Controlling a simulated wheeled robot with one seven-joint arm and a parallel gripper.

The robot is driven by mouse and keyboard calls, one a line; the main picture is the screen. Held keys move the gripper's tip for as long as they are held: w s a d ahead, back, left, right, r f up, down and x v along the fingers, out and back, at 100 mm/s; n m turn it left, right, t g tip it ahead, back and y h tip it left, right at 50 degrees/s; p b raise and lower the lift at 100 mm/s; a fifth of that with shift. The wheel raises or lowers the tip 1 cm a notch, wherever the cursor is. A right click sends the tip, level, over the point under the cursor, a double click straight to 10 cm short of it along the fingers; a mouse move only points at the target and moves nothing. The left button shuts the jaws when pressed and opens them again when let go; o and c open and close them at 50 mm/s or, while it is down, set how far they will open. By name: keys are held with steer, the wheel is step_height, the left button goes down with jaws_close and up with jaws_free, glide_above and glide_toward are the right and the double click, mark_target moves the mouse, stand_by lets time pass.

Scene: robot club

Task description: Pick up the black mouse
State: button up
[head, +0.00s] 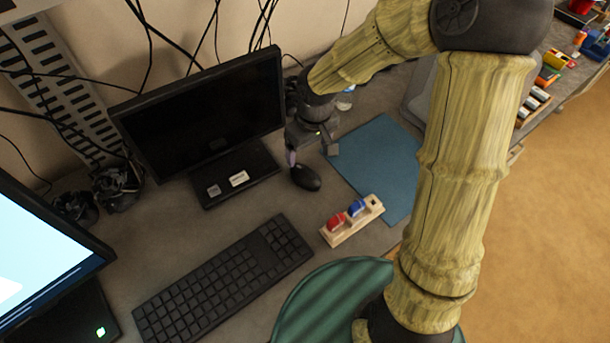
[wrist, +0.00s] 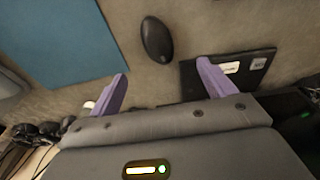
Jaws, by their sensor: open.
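The black mouse (head: 305,178) lies on the grey desk between the monitor's base and the blue mat. It also shows in the wrist view (wrist: 156,39), past the fingertips and between their lines. My gripper (head: 312,152) is above the desk just behind the mouse in the head view. In the wrist view its two purple fingers (wrist: 160,78) are spread apart with nothing between them. The mouse appears clear of both fingers.
A black monitor (head: 205,110) stands left of my gripper, its base (head: 240,183) carrying small labels. A blue mat (head: 375,155) lies right. A wooden block (head: 345,232) with red and blue pieces and a keyboard (head: 225,285) lie nearer. Bare desk surrounds the mouse.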

glide_above(306, 173)
steer(key=f, duration=0.7)
steer(key=shift+s+f, duration=0.15)
steer(key=shift+s, duration=0.25)
steer(key=shift+f, duration=0.25)
steer(key=f, duration=0.2)
steer(key=w+f, duration=0.1)
steer(key=f, duration=0.2)
steer(key=shift+f, duration=0.1)
steer(key=shift+s, duration=0.1)
steer(key=c, duration=1.1)
step_height(306, 173, up, 10)
steer(key=shift+r, duration=0.1)
